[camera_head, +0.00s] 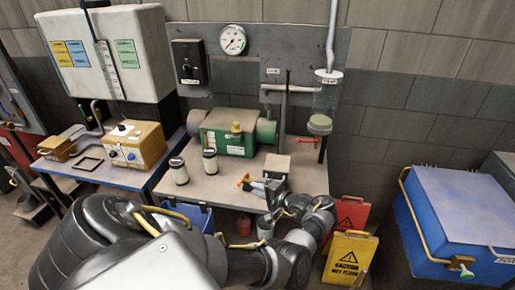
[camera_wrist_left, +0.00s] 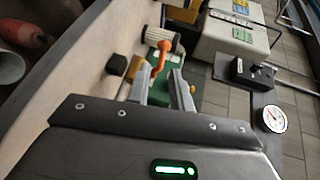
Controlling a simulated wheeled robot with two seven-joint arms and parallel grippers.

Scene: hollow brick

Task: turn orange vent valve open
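The orange valve handle (camera_head: 245,180) stands over the front of the grey bench, left of my left gripper (camera_head: 262,188) in the head view. In the left wrist view the orange handle (camera_wrist_left: 161,56) rises at the tips of my left gripper (camera_wrist_left: 160,78). The two fingers are apart, and the lower part of the handle appears between them. I cannot tell whether either finger touches it. My right gripper is not in view.
A gauge (camera_head: 233,40) is on the back panel. A yellow floor sign (camera_head: 349,258) and a blue chest (camera_head: 460,215) stand at the right.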

